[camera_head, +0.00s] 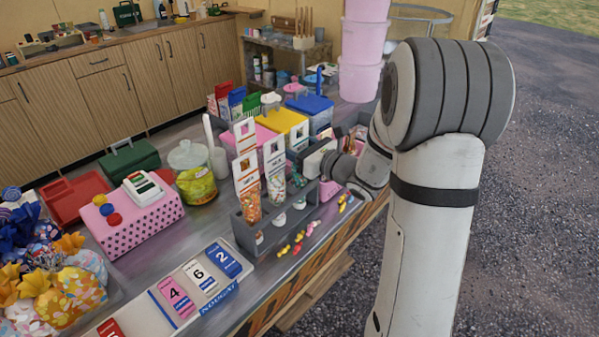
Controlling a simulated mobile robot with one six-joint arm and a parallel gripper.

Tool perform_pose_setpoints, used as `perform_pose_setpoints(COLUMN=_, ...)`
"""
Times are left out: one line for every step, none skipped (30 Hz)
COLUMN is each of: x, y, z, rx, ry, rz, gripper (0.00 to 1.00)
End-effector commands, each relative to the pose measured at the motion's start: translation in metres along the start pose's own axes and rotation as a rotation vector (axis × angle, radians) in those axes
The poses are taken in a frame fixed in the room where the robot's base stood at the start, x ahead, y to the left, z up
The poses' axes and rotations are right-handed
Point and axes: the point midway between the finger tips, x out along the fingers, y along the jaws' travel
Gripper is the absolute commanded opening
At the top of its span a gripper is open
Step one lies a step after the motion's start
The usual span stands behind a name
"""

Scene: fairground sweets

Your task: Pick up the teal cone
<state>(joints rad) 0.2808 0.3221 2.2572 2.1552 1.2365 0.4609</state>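A grey rack (243,237) on the counter holds upright clear cones of sweets. One cone has orange and mixed sweets (250,208), and another to its right has mixed pale sweets (276,189). A small teal-green patch (292,170) shows behind the rack's right part, beside my gripper; it may be the teal cone, but most of it is hidden. My gripper (312,162) is at the rack's right end, partly covered by my arm. Its fingers are too small and hidden to tell whether they are open or hold anything.
Loose sweets (297,240) lie in front of the rack. Behind it stand bins with yellow (281,121) and blue (309,103) lids. A glass jar (193,172), a pink dotted box (130,215) and number cards (199,275) are to the left. Pink buckets (360,45) are stacked behind.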

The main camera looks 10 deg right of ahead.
Motion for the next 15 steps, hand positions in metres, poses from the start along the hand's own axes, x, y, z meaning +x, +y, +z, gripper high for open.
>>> perform_pose_setpoints(x=0.0, y=0.0001, z=0.0, rx=0.0, ry=0.0, rz=0.0, gripper=0.49)
perform_pose_setpoints(x=0.0, y=0.0002, z=0.0, rx=0.0, ry=0.0, rz=0.0, gripper=0.47)
perform_pose_setpoints(x=0.0, y=0.0002, z=0.0, rx=0.0, ry=0.0, rz=0.0, gripper=0.43)
perform_pose_setpoints(x=0.0, y=0.0002, z=0.0, rx=0.0, ry=0.0, rz=0.0, gripper=0.41)
perform_pose_setpoints(x=0.0, y=0.0003, z=0.0, rx=0.0, ry=0.0, rz=0.001, gripper=0.38)
perform_pose_setpoints(x=0.0, y=0.0003, z=0.0, rx=0.0, ry=0.0, rz=0.001, gripper=0.35)
perform_pose_setpoints(x=0.0, y=0.0003, z=0.0, rx=0.0, ry=0.0, rz=0.001, gripper=0.33)
perform_pose_setpoints(x=0.0, y=0.0004, z=0.0, rx=0.0, ry=0.0, rz=0.001, gripper=0.3)
perform_pose_setpoints(x=0.0001, y=0.0004, z=0.0, rx=0.0, ry=0.0, rz=0.001, gripper=0.27)
perform_pose_setpoints(x=0.0001, y=0.0005, z=0.0, rx=0.0, ry=0.0, rz=0.001, gripper=0.25)
perform_pose_setpoints(x=0.0001, y=0.0005, z=0.0, rx=0.0, ry=0.0, rz=0.001, gripper=0.22)
perform_pose_setpoints(x=0.0001, y=0.0005, z=0.0, rx=0.0, ry=0.0, rz=0.001, gripper=0.19)
perform_pose_setpoints(x=0.0001, y=0.0005, z=0.0003, rx=0.0, ry=0.0, rz=0.001, gripper=0.17)
perform_pose_setpoints(x=0.0002, y=0.0005, z=0.0003, rx=0.0, ry=0.0, rz=0.001, gripper=0.17)
perform_pose_setpoints(x=0.0002, y=0.0006, z=0.0003, rx=0.0, ry=0.0, rz=0.001, gripper=0.17)
